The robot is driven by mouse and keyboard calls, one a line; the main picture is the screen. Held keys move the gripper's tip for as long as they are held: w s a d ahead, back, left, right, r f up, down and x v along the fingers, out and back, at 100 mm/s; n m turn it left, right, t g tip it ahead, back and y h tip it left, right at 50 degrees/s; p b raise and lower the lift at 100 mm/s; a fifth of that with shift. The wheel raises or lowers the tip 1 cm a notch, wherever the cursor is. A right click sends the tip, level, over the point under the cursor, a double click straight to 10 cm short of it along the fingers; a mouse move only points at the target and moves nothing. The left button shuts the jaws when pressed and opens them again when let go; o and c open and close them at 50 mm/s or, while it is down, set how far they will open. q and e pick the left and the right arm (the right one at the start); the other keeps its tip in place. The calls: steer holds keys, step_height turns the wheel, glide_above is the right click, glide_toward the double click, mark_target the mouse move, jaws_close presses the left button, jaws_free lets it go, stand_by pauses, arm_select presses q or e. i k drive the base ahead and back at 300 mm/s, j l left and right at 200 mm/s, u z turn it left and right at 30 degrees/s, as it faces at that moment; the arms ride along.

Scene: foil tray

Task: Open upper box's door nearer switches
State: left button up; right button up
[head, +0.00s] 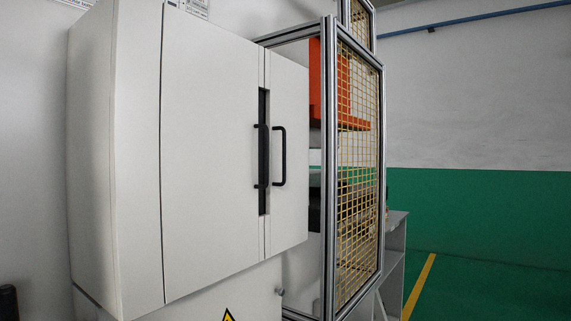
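The upper box (90,160) is a large pale grey cabinet that fills the left half of the head view. Its front has a wide left door (210,150) and a right door (290,215) that looks narrower from this angle. Both doors look shut. A black vertical handle (280,156) is on the right door, and another black handle (262,156) is by the left door's edge, over a dark upright slot. I cannot make out any switches. Neither of my grippers is in view.
A lower pale unit with a yellow warning triangle (228,315) is below the box. A metal-framed yellow mesh panel (358,170) stands close to the right, with an orange object (315,85) behind it. Green floor (490,290) is open at far right.

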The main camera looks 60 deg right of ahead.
mark_target(212, 76)
steer(key=z, duration=1.5)
